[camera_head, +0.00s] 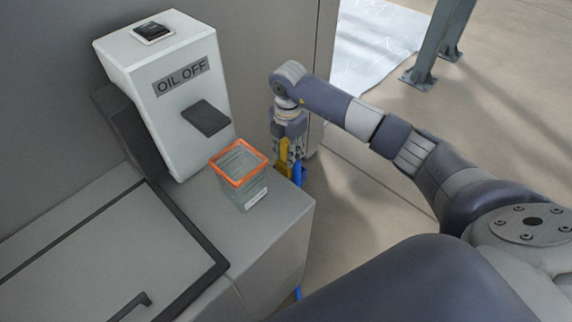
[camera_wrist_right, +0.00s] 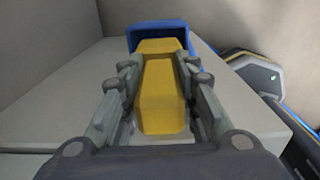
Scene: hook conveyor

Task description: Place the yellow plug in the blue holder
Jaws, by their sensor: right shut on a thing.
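The yellow plug (camera_wrist_right: 162,95) sits between the two fingers of my right gripper (camera_wrist_right: 160,80) in the right wrist view, with the gripper shut on it. The blue holder (camera_wrist_right: 157,30) is straight beyond the plug's far end. That end overlaps the holder's opening in the picture; I cannot tell how deep it is inside. In the head view, my right gripper (camera_head: 289,150) is at the cabinet's right corner with the yellow plug (camera_head: 284,157) at its fingers. The blue holder (camera_head: 298,174) shows partly beside it. My left gripper is not in view.
A clear square container with an orange rim (camera_head: 262,160) stands on the grey cabinet (camera_head: 285,222), just left of my right gripper. Open floor lies to the right, with a steel post (camera_head: 440,45) farther back.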

